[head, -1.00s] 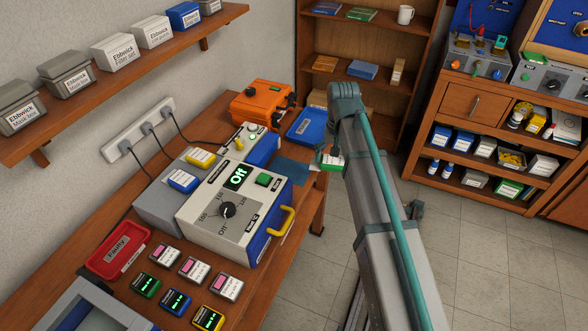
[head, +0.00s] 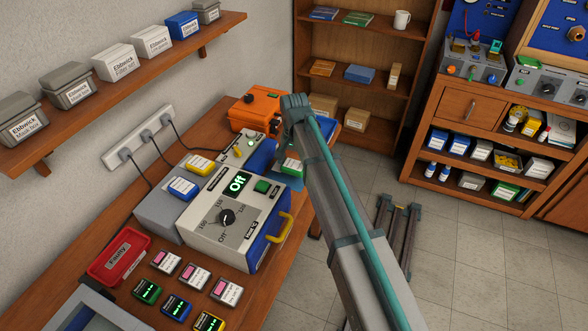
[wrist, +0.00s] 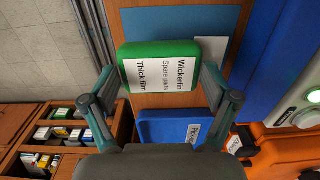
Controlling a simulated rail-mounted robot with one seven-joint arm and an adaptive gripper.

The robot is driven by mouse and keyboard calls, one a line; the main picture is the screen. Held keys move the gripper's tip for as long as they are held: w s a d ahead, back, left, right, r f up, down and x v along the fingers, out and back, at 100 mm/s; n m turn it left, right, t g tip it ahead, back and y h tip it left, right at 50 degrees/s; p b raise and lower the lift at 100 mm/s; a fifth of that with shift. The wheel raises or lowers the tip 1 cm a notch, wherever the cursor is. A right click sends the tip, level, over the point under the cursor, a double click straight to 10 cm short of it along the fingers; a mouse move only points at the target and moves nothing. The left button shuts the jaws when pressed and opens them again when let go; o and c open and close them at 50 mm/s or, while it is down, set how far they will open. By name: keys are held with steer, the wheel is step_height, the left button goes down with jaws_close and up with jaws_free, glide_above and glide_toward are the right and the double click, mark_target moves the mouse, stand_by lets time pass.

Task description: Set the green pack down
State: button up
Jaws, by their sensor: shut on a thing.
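The green pack (wrist: 123,58) has a white label reading "Thick film" and sits between the two fingers of my gripper (wrist: 161,78), which is shut on it. In the head view the pack (head: 291,167) shows just left of my arm, beside the regulator unit; my gripper is mostly hidden there. A flat blue mat (wrist: 190,18) lies on the bench, partly under the pack's outline in the wrist view. I cannot tell whether the pack touches the surface.
A blue labelled tray (wrist: 165,128) is close to the pack, with an orange case (head: 255,109) behind. The regulator unit (head: 236,218), reading "Off", stands beside it. The bench edge and open floor (head: 470,250) are on the other side.

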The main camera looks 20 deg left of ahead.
mark_target(294, 165)
steer(key=shift+f+p, duration=0.45)
steer(key=shift+f, duration=1.4)
steer(key=o, duration=1)
steer(key=shift+f, duration=0.1)
steer(key=shift+o, duration=0.2)
step_height(294, 165, up, 12)
steer(key=b, duration=0.3)
